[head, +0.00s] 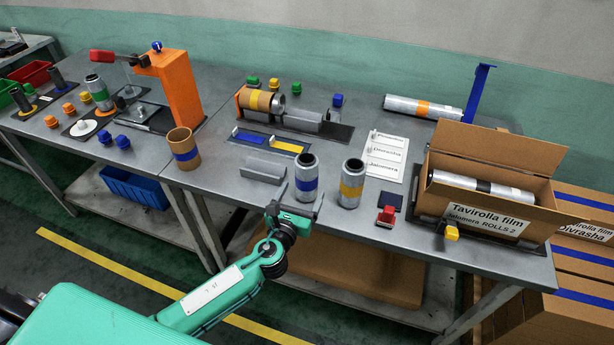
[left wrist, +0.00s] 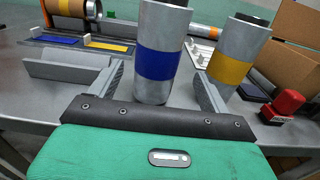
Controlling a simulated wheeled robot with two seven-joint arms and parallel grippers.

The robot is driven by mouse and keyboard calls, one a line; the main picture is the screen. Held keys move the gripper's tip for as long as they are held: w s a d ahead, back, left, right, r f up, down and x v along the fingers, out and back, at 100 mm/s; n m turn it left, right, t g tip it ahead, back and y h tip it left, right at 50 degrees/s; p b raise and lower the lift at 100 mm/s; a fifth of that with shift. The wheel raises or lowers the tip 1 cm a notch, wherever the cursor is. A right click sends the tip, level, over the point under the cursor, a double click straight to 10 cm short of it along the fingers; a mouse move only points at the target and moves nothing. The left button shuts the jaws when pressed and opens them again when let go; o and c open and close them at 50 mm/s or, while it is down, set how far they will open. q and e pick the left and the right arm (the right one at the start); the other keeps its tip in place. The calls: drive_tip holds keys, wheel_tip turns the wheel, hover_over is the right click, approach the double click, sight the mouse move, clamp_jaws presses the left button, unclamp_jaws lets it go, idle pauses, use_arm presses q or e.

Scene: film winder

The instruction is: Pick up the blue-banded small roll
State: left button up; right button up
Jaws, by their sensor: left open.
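The blue-banded small roll (head: 306,183) is a silver cylinder with a blue band, standing upright near the table's front edge. In the left wrist view the roll (left wrist: 160,55) stands between my open fingers, with a gap on each side. My left gripper (head: 294,204) is open and low at the table's front edge, at the near side of the roll; its fingers also show in the left wrist view (left wrist: 157,80). A yellow-banded silver roll (head: 352,184) stands upright just to the right, close to the right finger. My right gripper is not in view.
A grey block (head: 263,170) lies left of the roll. A brown blue-banded core (head: 184,150) stands farther left. A red stamp (head: 386,215) and an open cardboard box (head: 485,205) holding a roll are to the right. The blue and yellow strips (head: 270,143) lie behind.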

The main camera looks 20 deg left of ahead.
use_arm(q)
drive_tip(key=shift+w+a+r+p, duration=0.1)
drive_tip(key=shift+w+p, duration=0.2)
drive_tip(key=shift+w, duration=1.65)
drive_tip(key=shift+w+r+p, duration=0.1)
drive_tip(key=shift+w+p, duration=0.2)
drive_tip(key=shift+w, duration=1.65)
drive_tip(key=c, duration=1.2)
